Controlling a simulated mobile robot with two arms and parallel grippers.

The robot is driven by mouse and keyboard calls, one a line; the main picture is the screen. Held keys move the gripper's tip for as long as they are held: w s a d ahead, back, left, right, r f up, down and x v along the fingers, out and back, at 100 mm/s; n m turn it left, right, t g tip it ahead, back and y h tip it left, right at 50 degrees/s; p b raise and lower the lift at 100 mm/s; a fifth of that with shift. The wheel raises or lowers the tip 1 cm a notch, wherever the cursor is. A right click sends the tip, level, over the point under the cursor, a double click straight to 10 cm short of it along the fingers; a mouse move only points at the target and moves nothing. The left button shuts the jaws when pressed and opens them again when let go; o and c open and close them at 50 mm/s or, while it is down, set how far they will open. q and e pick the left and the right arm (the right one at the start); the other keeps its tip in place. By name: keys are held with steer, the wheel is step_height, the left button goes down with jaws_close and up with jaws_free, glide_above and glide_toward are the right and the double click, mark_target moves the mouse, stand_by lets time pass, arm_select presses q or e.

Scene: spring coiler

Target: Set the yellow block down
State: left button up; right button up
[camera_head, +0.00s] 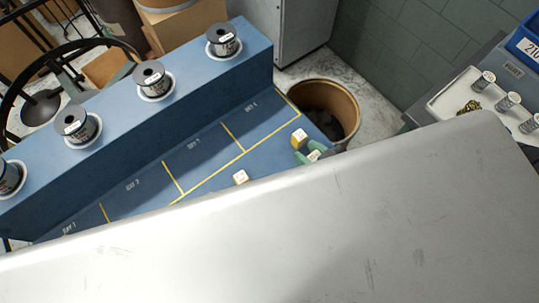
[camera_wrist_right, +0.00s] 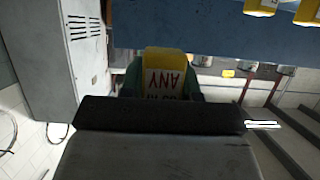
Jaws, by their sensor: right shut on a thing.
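A block with a pale labelled face (camera_head: 314,155) shows small between the green fingers of my right gripper (camera_head: 309,156) in the head view. In the right wrist view the held yellow block (camera_wrist_right: 165,80) has a white label with red letters, upside down. A green finger is on each side of it, and my right gripper (camera_wrist_right: 165,85) is shut on it. It is near the right end of the blue bench; I cannot tell whether it touches anything. My left gripper is not in view.
Two other blocks, one yellow-sided (camera_head: 299,139) and one pale (camera_head: 240,177), sit on the blue bench (camera_head: 205,172) with yellow-lined bays. A brown bin (camera_head: 347,98) stands beyond its right end. Spools (camera_head: 154,78) line the raised ledge. A large pale surface hides the foreground.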

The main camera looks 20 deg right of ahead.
glide_above(267, 159)
step_height(267, 159, down, 6)
steer(key=shift+d+r+p, duration=0.1)
steer(key=shift+r+p, duration=0.05)
steer(key=shift+p, duration=0.25)
steer(key=shift+w+f, duration=0.1)
steer(key=shift+f, duration=0.1)
step_height(267, 159, down, 2)
steer(key=shift+f, duration=0.1)
steer(key=shift+f+p, duration=0.25)
steer(key=shift+p, duration=0.3)
steer(key=shift+f, duration=0.4)
steer(key=shift+f, duration=0.1)
steer(key=o, duration=1)
